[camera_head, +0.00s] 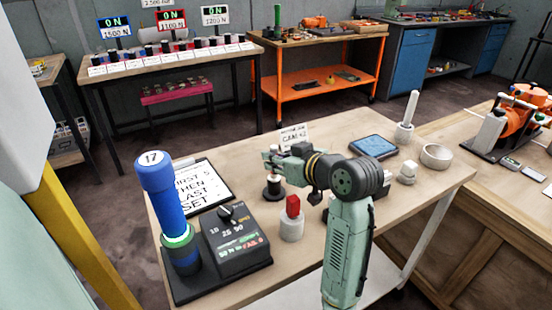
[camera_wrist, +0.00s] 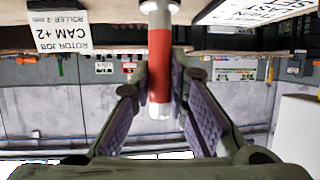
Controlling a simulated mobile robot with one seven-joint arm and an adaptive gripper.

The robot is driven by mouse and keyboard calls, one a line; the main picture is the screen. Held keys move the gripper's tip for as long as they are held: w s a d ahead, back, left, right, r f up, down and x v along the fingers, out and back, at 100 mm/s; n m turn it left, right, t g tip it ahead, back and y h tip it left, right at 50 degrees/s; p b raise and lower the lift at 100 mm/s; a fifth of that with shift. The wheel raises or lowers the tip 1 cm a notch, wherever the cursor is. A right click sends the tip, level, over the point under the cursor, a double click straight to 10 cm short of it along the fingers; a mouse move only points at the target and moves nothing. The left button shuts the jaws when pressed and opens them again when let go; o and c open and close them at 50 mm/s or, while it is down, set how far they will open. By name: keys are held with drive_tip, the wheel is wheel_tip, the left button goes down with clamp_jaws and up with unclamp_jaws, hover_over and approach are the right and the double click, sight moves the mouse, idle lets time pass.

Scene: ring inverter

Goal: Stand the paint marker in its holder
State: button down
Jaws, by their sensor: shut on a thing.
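The paint marker, as I take it, is a red and white cylinder (camera_wrist: 159,65) between my gripper's fingers (camera_wrist: 158,82) in the wrist view. That view is upside down, and the marker looks about upright. In the head view my gripper (camera_head: 274,160) is shut on it above the table. A pale part of it shows below the fingers, over a dark round base (camera_head: 273,190), which may be the holder. I cannot tell whether the marker's lower end is inside that base or just above it.
A white cylinder with a red block (camera_head: 292,207) stands close in front. A black dial box (camera_head: 235,240) and a blue-green tool (camera_head: 165,205) are at the left. A card (camera_head: 293,136) stands behind. A white stand with a rod (camera_head: 404,130) and a ring (camera_head: 436,156) are at the right.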

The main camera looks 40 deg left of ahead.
drive_tip(key=shift+f, duration=0.1)
drive_tip(key=c, duration=1.5)
unclamp_jaws()
drive_tip(key=v, duration=1.2)
drive_tip(key=shift+d+f, duration=0.1)
